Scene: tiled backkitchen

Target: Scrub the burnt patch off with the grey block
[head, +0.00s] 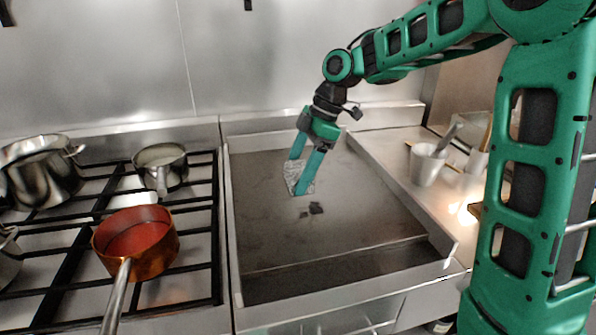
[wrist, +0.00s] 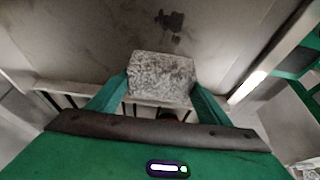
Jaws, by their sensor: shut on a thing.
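My gripper (head: 303,173) is shut on the grey block (head: 292,176), with one green finger on each side of it. The block is speckled light grey and also shows between the fingers in the wrist view (wrist: 162,77). It is over the flat griddle plate (head: 260,221), just behind the burnt patch (head: 316,208). I cannot tell whether the block touches the plate. The burnt patch is a small dark blotch with a smaller spot beside it. In the wrist view the patch (wrist: 170,20) lies apart from the block, beyond its upper edge.
The griddle has raised metal side walls and a trough (head: 340,270) at the front. To the left, a gas hob carries a copper pan (head: 152,263), a small saucepan (head: 160,160) and a large steel pot (head: 40,172). A white cup (head: 427,164) stands on the right counter.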

